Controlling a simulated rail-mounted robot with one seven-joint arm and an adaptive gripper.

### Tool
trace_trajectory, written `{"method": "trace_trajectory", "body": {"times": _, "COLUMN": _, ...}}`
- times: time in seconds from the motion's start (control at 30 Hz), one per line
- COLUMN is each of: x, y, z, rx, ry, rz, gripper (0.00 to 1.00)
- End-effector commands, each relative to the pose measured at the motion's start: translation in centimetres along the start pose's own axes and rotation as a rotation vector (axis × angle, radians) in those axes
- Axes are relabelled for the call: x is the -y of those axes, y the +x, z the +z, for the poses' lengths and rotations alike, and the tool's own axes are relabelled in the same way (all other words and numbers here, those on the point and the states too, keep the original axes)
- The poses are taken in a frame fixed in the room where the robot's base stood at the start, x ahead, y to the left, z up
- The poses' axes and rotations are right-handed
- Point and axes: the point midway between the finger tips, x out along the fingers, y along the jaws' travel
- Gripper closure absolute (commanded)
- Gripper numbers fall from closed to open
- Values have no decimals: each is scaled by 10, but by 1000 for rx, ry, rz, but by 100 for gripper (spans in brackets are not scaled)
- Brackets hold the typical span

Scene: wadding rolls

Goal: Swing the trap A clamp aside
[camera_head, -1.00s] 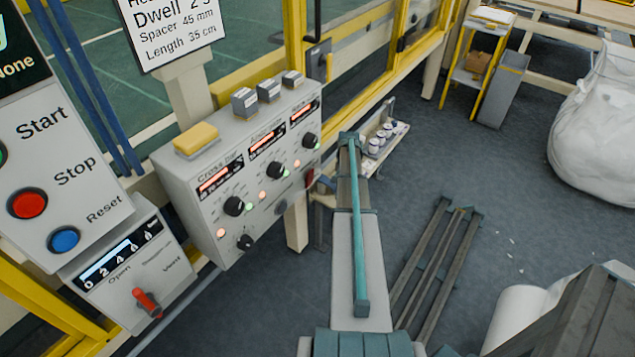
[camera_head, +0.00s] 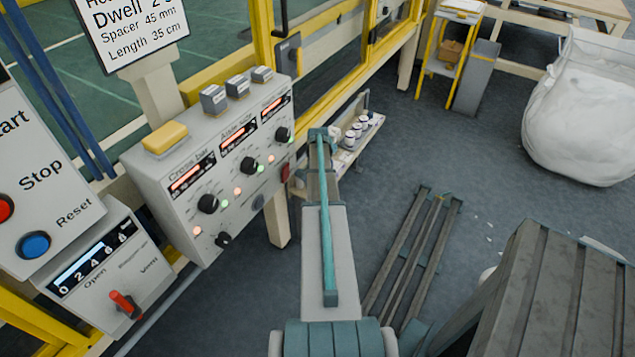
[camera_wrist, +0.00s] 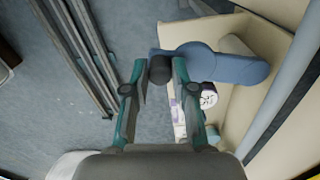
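A blue clamp arm (camera_wrist: 215,67) with a dark cylindrical knob (camera_wrist: 160,70) at its left end lies ahead in the wrist view. I take it for the trap A clamp, but no label on it is readable. My gripper (camera_wrist: 160,68) has its two teal fingers on either side of the knob, and they appear to touch it. The blue arm extends to the right from the knob, past the right finger, over a beige surface. In the head view the gripper is hidden behind my arm, and the clamp is mostly hidden too.
A control panel (camera_head: 217,165) with knobs stands left of my arm. A tray (camera_head: 367,125) with several small jars sits beyond it; a jar (camera_wrist: 208,96) shows beside the right finger. Dark rails (camera_head: 412,250) lie on the floor at right. A large white bag (camera_head: 585,110) stands farther right.

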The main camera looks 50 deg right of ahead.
Motion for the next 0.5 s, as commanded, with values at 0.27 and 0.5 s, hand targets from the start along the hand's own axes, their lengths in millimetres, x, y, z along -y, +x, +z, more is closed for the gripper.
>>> {"method": "trace_trajectory", "body": {"times": 0.27, "x": 0, "y": 0, "z": 0, "rx": 0, "ry": -1, "rz": 0, "gripper": 50}}
{"method": "trace_trajectory", "body": {"times": 0.5, "x": 0, "y": -5, "z": 0, "rx": -1, "ry": -2, "rz": 0, "gripper": 50}}
